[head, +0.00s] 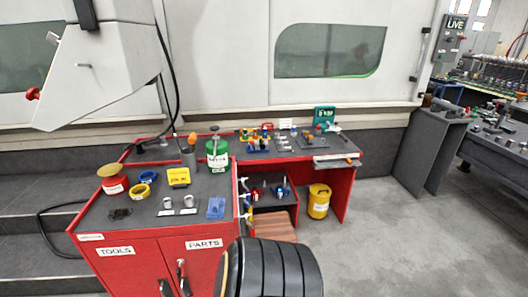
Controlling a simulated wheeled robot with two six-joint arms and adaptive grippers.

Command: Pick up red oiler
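A red can with a wide brass-coloured top and a white label (115,188) stands upright on the left part of the red workbench's dark top (150,213). It is the red vessel that best fits the oiler, but its label is too small to read. A green can with a pump-like top (217,155) stands farther back, to its right. Neither of my grippers is in view, and nothing is seen touching the red can.
A yellow tape roll (140,191), a yellow box (179,177), a blue item (215,208) and small metal parts share the benchtop. The back bench holds several tools. A yellow canister (319,201) stands below it. The floor at right (400,240) is clear.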

